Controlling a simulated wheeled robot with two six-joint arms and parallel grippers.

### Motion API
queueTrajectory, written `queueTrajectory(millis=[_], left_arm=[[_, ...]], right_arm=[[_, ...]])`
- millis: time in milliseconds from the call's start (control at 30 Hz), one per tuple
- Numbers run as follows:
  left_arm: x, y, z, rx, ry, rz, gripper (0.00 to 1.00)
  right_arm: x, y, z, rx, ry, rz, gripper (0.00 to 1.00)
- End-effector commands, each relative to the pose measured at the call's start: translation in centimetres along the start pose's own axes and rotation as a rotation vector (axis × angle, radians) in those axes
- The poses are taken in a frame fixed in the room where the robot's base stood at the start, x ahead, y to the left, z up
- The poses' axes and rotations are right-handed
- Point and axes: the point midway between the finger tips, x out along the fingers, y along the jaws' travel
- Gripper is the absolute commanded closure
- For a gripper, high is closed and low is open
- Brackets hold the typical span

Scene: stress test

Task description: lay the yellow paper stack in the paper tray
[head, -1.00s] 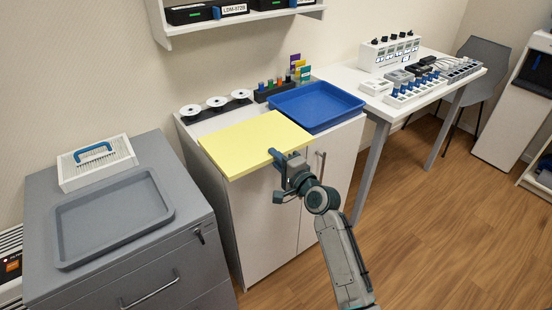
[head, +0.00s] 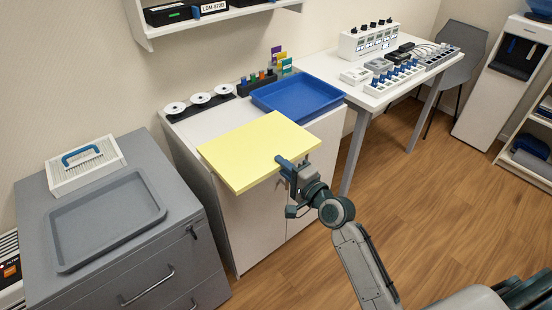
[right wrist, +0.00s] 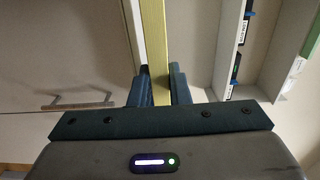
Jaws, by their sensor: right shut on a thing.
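The yellow paper stack (head: 255,148) is a flat, thick block over the front part of the white cabinet. My right gripper (head: 290,165) is shut on its front right edge. In the right wrist view, the edge of the yellow paper stack (right wrist: 155,45) runs between the two fingers of the right gripper (right wrist: 158,88). A blue tray (head: 262,104) sits empty behind the stack on the white cabinet. A grey tray (head: 66,250) lies empty on the grey drawer unit at left. I cannot tell by looks which is the paper tray. My left gripper is not in view.
A white box with a blue handle (head: 62,182) stands behind the grey tray. White discs (head: 200,98) and a dark holder with coloured items (head: 258,83) line the back of the white cabinet (head: 185,130). A wall shelf (head: 150,30) hangs above. Floor (head: 420,200) at right is clear.

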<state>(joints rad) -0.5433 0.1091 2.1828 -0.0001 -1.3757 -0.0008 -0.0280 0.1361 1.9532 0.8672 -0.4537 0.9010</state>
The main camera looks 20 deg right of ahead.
Motion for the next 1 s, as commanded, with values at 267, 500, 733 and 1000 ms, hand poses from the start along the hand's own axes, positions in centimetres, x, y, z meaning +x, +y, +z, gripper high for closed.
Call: queueTrajectory(millis=[267,500,733,1000], left_arm=[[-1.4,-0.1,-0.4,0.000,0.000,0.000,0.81],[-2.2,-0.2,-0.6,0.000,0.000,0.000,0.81],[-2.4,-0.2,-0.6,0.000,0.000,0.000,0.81],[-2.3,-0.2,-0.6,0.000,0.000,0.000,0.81]], right_arm=[[-2.9,-1.2,0.0,-0.001,0.000,-0.005,1.00],[-5.3,-1.7,0.0,-0.002,0.000,-0.004,1.00],[-6.2,-1.9,0.0,0.000,0.000,-0.007,1.00],[-6.1,-1.9,0.0,0.000,0.000,-0.007,1.00]])
